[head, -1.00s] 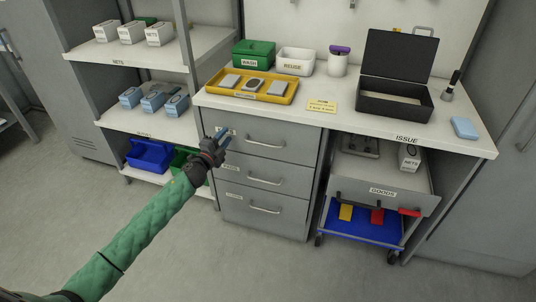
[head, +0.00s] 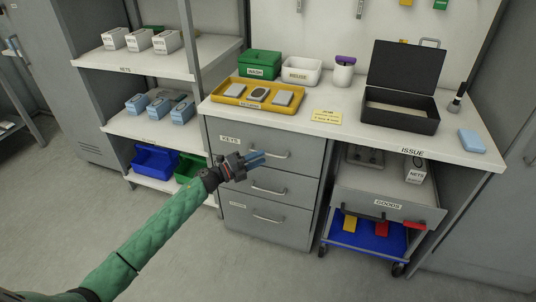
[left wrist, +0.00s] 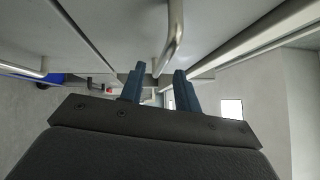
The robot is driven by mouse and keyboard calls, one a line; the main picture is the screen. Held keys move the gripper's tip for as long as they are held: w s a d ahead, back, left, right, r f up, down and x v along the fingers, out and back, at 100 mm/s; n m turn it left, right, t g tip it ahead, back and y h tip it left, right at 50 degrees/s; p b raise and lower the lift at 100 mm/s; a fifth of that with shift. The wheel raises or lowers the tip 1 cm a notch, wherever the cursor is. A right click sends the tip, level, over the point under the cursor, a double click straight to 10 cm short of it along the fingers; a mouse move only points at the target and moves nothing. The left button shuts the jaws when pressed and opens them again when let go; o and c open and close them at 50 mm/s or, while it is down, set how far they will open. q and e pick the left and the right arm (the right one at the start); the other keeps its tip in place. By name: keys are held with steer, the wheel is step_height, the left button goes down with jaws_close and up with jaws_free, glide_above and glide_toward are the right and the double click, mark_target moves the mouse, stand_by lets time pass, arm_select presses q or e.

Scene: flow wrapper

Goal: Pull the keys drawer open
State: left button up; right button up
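The keys drawer (head: 240,146) is the top one of three grey drawers under the counter, with a small label at its left. It looks shut. Its bar handle (head: 278,155) shows just right of my left gripper (head: 257,159), which is in front of the drawer's lower part. In the left wrist view, the blue fingers (left wrist: 158,90) are apart with nothing clamped between them. A metal bar handle (left wrist: 174,35) runs down close to the fingertips; I cannot tell whether it lies between them. My right gripper is in neither view.
Two more drawers with bar handles are below; the lowest (head: 262,218) is plain to see. The counter (head: 310,98) overhangs above. A shelf unit (head: 140,67) stands left.

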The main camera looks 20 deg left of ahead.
mark_target(268, 154)
arm_select(q)
steer(key=shift+x, duration=2.1)
jaws_close()
